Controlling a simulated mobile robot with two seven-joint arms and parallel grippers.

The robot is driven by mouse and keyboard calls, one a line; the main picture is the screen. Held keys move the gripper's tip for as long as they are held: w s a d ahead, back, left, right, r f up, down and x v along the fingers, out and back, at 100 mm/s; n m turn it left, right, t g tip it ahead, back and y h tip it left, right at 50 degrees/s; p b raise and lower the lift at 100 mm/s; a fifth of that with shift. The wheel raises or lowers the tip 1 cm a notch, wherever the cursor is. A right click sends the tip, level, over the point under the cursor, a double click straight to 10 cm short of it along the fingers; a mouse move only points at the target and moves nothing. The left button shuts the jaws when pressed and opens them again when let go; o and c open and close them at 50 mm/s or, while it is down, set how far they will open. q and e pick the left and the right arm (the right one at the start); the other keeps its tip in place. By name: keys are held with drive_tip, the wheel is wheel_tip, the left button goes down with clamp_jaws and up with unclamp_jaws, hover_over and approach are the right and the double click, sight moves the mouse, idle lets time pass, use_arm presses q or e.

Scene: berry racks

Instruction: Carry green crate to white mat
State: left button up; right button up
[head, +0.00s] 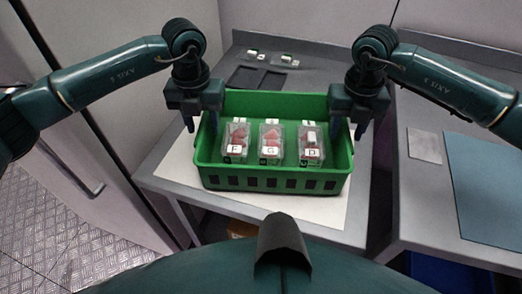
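The green crate (275,182) is upright over the front part of the white mat (315,212), which shows around its front and sides. It appears to rest on the mat. It holds clear berry punnets marked F (236,142), G (270,143) and D (311,144). My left gripper (201,121) is at the crate's left end and my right gripper (347,127) at its right end. Each has its fingers apart, one inside and one outside the end wall, so both look open. Contact with the walls is not clear.
Two dark trays or pads (258,78) and several small punnets (284,60) lie at the back of the table. On the right counter are a grey square (425,147) and a blue mat (490,185). A wall panel with a handle stands at the left.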

drive_tip(key=shift+r, duration=0.1)
use_arm(q)
wheel_tip(320, 180, up, 12)
use_arm(e)
wheel_tip(320, 180, up, 12)
idle(0.8)
drive_tip(key=shift+s, duration=0.1)
idle(0.4)
